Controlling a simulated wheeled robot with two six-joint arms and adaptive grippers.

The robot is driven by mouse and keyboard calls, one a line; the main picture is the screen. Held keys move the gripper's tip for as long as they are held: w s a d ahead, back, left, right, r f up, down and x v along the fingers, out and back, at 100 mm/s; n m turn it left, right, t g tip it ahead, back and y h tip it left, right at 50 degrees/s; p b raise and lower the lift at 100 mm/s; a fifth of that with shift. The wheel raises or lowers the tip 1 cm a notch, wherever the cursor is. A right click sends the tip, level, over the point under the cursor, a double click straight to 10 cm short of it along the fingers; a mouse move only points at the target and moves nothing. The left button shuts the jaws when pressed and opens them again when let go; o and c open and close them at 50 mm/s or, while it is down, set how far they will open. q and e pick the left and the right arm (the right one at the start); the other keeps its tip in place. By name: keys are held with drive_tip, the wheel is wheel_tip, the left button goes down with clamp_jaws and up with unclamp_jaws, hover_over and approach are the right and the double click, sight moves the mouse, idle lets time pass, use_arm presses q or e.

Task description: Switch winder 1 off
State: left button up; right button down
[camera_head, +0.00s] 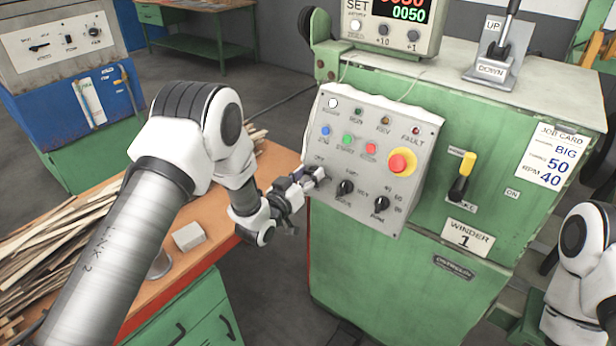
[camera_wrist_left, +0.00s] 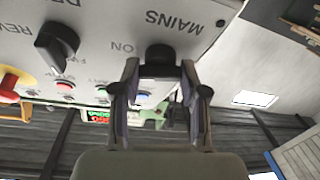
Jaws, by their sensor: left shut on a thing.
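Winder 1 is a green cabinet (camera_head: 400,262) with a tilted grey control panel (camera_head: 425,150) and a "WINDER 1" plate (camera_head: 467,236). In the wrist view the black MAINS knob (camera_wrist_left: 160,56) shows upside down between my left fingertips, beside an "ON" mark. My left gripper (camera_head: 312,178) is at the panel's lower left edge in the head view, shut on that knob; it also shows in the wrist view (camera_wrist_left: 160,75). The fingers hide part of the knob, so I cannot tell its setting. A white lamp (camera_head: 333,103) looks bright. My right arm shows at the right edge, its gripper out of view.
The panel also bears a FWD/REV knob (camera_head: 345,187), another knob (camera_head: 381,203) and a red emergency button (camera_head: 402,162). A yellow-handled brake lever (camera_head: 462,176) is to the right. An orange-topped bench (camera_head: 270,165) with wood strips (camera_head: 50,240) lies left.

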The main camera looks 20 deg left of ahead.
use_arm(q)
drive_tip(key=n+y, duration=0.1)
drive_tip(key=n, duration=0.2)
drive_tip(key=shift+n+y, duration=0.3)
drive_tip(key=n+y, duration=0.1)
drive_tip(key=n, duration=0.3)
drive_tip(key=shift+d+r+y, duration=0.1)
drive_tip(key=shift+y, duration=0.3)
drive_tip(key=n+g, duration=0.1)
drive_tip(key=n, duration=0.1)
drive_tip(key=n+y+p, duration=0.1)
drive_tip(key=n, duration=0.2)
drive_tip(key=shift+r+g, duration=0.1)
drive_tip(key=shift+g, duration=0.3)
drive_tip(key=shift+n+g+y+p, duration=0.6)
drive_tip(key=shift+n+g+p, duration=0.1)
drive_tip(key=shift+n, duration=1.6)
drive_tip(key=o, duration=1.2)
drive_tip(key=shift+c, duration=0.2)
